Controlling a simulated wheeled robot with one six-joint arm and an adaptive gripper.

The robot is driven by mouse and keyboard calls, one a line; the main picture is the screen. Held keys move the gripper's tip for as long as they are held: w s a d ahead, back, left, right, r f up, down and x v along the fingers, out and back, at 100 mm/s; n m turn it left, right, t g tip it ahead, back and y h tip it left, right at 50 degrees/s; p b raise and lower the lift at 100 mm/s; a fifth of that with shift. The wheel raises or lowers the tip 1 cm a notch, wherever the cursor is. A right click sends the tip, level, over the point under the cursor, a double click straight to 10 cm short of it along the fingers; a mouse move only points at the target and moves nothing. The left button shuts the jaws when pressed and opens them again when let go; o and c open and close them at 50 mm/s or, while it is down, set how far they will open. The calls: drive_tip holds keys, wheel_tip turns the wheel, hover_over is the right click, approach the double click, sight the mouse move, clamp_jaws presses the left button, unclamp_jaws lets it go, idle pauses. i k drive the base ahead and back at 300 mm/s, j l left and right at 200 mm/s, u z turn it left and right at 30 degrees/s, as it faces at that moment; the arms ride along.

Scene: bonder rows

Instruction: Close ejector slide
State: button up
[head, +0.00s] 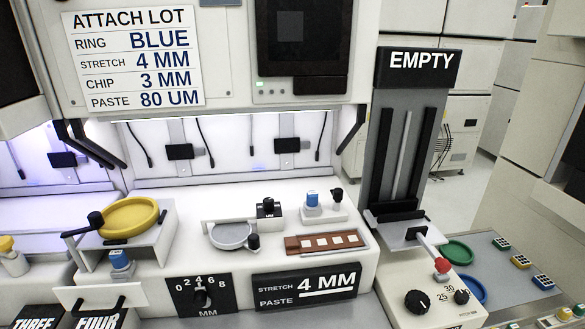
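No part in view is readably labelled as the ejector slide, so I cannot tell for certain which one it is. On the white machine deck, a round grey disc (230,236) sits in a white holder, with a black knob (253,242) at its right front edge. A small black block (268,208) with tiny unreadable lettering stands behind it. My gripper is not in view.
A yellow ring (129,217) lies on a bracket at left. A brown strip with white chips (327,242) lies on the deck. A dial (201,295) and a 4 MM sign (305,286) face front. A tower marked EMPTY (417,67) and a red-knobbed lever (441,265) stand right.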

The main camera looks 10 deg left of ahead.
sight(118, 295)
drive_tip(key=u, duration=1.3)
